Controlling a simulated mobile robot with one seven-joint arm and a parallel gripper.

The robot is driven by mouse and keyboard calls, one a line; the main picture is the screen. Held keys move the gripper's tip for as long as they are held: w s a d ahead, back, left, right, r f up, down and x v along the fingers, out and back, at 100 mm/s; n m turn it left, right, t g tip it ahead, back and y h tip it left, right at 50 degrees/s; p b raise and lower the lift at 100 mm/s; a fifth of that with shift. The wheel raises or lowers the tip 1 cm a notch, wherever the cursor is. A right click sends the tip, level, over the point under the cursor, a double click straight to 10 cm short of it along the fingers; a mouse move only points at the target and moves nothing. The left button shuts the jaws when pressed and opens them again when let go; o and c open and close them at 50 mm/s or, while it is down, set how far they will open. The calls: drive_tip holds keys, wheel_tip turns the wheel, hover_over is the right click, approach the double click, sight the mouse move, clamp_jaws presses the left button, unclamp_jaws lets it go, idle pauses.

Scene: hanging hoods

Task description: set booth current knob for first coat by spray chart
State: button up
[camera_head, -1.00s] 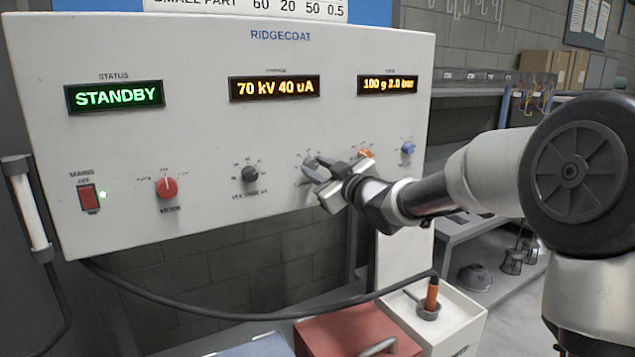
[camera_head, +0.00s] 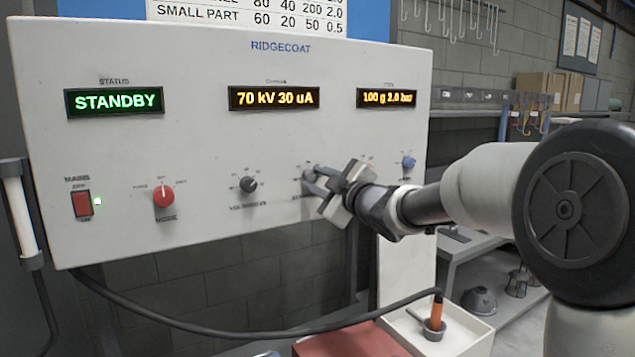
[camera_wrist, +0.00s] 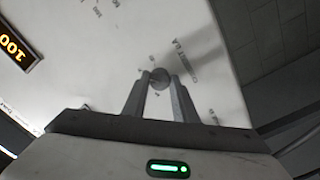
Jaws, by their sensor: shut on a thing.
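The white RIDGECOAT control panel (camera_head: 330,130) fills the middle of the head view. Its middle display (camera_head: 273,97) reads 70 kV 30 uA. My gripper (camera_head: 314,176) is shut on the grey current knob (camera_wrist: 160,78), which shows between its fingers in the wrist view. In the head view the fingers partly hide that knob. The spray chart (camera_head: 250,14) is above the panel, its top cut off.
A black knob (camera_head: 248,184), a red mode knob (camera_head: 163,196) and a blue knob (camera_head: 408,162) are on the panel. The status display (camera_head: 114,101) reads STANDBY. A black cable (camera_head: 250,333) hangs below the panel.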

drive_tip(key=o, duration=1)
drive_tip(key=shift+o, duration=0.2)
drive_tip(key=p+v, duration=0.1)
drive_tip(key=v, duration=1.6)
drive_tip(key=shift+p, duration=0.35)
drive_tip(key=shift+s+d, duration=0.15)
drive_tip(key=shift+d, duration=0.05)
